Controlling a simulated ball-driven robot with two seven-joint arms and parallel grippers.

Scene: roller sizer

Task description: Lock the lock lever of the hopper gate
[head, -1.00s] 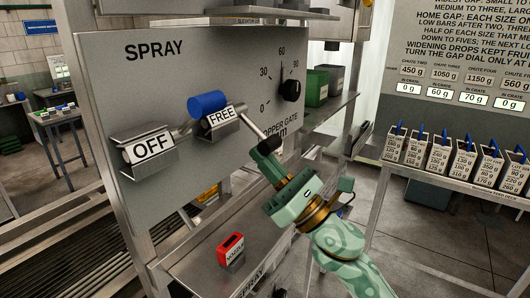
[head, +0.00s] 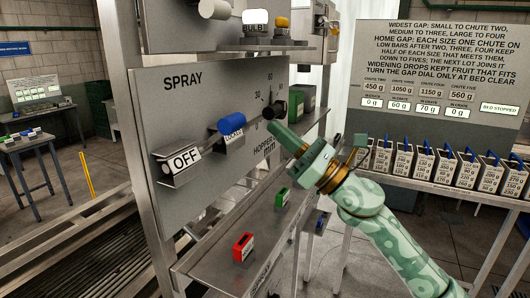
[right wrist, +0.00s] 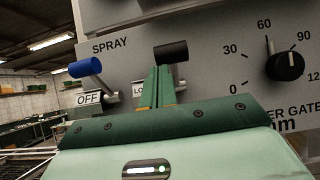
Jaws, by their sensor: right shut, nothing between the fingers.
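The hopper gate's lock lever has a black grip (head: 274,110), raised at the end of its silver rod. The black grip also shows in the right wrist view (right wrist: 171,51). Its label (head: 234,135) begins with "LO"; the rest is covered. My right gripper (head: 270,127) is shut and empty, its tips just below the black grip. In the right wrist view its fingers (right wrist: 160,85) overlap the lever; I cannot tell whether they touch it. The neighbouring spray lever has a blue grip (head: 231,125) and an OFF label (head: 184,160). My left gripper is out of view.
The gap dial (head: 296,102) sits close right of the lock lever on the grey panel (head: 175,110). A shelf below carries a red box (head: 243,247) and a green box (head: 282,197). Several crates (head: 425,165) stand on a bench at right.

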